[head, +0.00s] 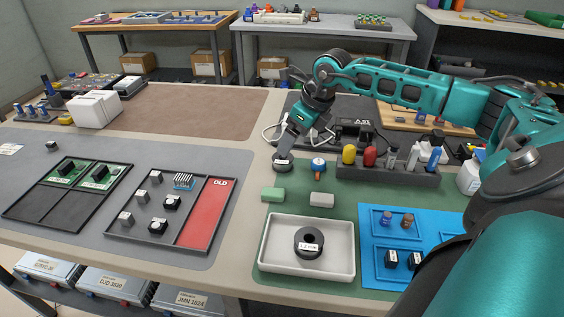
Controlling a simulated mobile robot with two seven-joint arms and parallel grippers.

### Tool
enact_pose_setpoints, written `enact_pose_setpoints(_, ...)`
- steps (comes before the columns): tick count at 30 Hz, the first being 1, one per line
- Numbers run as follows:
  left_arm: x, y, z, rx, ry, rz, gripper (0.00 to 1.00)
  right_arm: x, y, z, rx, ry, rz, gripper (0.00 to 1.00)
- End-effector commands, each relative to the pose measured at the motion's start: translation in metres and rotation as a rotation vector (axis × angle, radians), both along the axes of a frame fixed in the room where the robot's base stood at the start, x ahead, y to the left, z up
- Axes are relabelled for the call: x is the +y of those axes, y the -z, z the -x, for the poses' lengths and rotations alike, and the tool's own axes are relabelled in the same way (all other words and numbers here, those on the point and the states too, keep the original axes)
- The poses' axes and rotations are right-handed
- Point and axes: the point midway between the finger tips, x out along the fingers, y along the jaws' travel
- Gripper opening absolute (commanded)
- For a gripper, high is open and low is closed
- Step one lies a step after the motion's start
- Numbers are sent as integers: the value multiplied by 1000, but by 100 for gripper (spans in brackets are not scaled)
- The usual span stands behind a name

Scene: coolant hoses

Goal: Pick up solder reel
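A dark round reel with a white label (309,243) lies flat in a white tray (267,265) on the green mat. A second, smaller dark round thing with a white label (282,163) sits at the mat's far left edge. My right gripper (285,153) points down right at this second thing and partly covers it. My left gripper is out of view.
A green block (273,194), a pale block (321,199) and a blue-and-white round item (318,165) lie near the tray. A dark tool rack (390,172) stands behind them. A blue organiser (380,253) is at right, a parts tray (205,235) at left.

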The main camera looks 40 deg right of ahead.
Motion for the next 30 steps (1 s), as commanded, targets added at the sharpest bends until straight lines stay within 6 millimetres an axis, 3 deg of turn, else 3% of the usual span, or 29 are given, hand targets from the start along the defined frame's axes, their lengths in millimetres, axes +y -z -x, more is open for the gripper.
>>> enact_pose_setpoints(18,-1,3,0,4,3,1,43,12,65,-22,-1,1,-2,85)
enact_pose_setpoints(26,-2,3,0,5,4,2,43,12,67,-23,-1,0,0,85)
enact_pose_setpoints(30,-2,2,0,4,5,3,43,12,67,-23,-1,0,-1,72)
